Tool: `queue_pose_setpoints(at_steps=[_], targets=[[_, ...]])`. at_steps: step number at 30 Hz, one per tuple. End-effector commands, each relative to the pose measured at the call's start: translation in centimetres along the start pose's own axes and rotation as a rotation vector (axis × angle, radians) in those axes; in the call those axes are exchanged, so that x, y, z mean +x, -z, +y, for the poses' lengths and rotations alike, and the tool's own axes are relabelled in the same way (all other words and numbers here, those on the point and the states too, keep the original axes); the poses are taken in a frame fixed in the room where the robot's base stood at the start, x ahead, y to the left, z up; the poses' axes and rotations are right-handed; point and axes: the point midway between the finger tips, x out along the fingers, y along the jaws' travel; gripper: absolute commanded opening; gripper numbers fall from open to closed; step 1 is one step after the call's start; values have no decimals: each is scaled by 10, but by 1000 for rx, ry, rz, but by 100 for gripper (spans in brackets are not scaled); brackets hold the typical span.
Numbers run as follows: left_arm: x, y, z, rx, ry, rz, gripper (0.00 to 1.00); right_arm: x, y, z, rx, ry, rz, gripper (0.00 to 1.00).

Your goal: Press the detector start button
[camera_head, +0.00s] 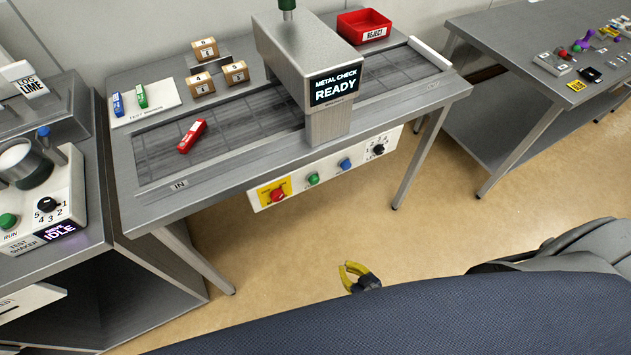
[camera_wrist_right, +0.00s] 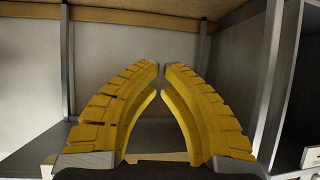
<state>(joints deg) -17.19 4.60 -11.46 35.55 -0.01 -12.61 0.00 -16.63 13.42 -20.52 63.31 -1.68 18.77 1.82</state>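The metal detector (camera_head: 300,55) stands over the belt, its screen (camera_head: 335,86) reading "METAL CHECK READY". Its control panel (camera_head: 330,168) hangs on the table's front edge. It carries a red knob on a yellow plate (camera_head: 277,195), a green button (camera_head: 313,179), a blue button (camera_head: 345,164) and a black rotary dial (camera_head: 379,150). The small button labels are unreadable. My right gripper (camera_head: 347,268) is below and in front of the panel, apart from it. In the right wrist view its yellow fingertips (camera_wrist_right: 162,66) nearly meet, with nothing between them. My left gripper is out of view.
A red stick (camera_head: 192,136) lies on the belt (camera_head: 240,125). Numbered boxes (camera_head: 204,84), a tray with blue and green sticks (camera_head: 143,104) and a red reject bin (camera_head: 364,26) are behind. A shaker bench is left, another table (camera_head: 530,60) right. Space before the panel is clear.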

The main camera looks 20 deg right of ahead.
Motion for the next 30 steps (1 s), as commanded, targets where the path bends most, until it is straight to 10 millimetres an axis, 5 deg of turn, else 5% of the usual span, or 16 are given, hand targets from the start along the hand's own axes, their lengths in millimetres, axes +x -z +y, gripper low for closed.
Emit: queue_pose_setpoints(at_steps=[8,18,24,30], targets=[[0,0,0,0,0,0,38,-3,115,-17,99,78,324,0],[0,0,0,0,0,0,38,-47,246,-36,271,210,723,0],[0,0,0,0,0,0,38,-84,302,-40,385,287,932,0],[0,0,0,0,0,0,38,-114,333,-34,482,338,1079,0]])
